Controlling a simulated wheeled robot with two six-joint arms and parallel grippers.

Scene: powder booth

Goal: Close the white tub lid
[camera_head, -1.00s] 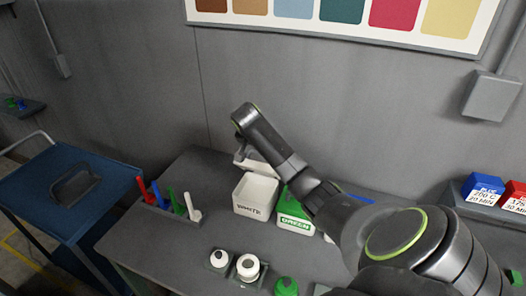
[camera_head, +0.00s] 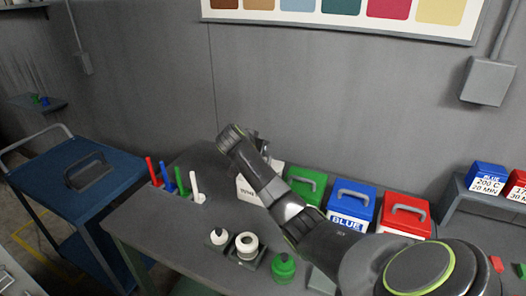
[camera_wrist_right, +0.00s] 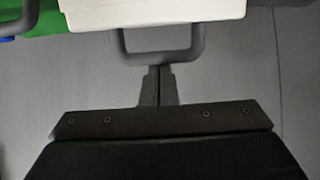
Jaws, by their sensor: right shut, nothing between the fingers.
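The white tub (camera_head: 247,192) stands on the grey bench, mostly hidden behind my right arm in the head view. Part of its label and a pale patch to the right of the arm show. The head view does not show whether its lid is fully down. In the right wrist view the white lid (camera_wrist_right: 150,13) fills the top, with its grey handle (camera_wrist_right: 197,45) towards my gripper. My right gripper (camera_wrist_right: 158,72) is shut and empty, its tips at or very near the handle bar. Contact cannot be told. My left gripper is not in view.
Green (camera_head: 307,186), blue (camera_head: 349,208) and red (camera_head: 405,214) tubs stand closed to the right of the white tub. Coloured upright sticks (camera_head: 173,183) stand in a holder to the left. Small bottles (camera_head: 247,244) stand in front. A blue cart (camera_head: 110,190) is at the left.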

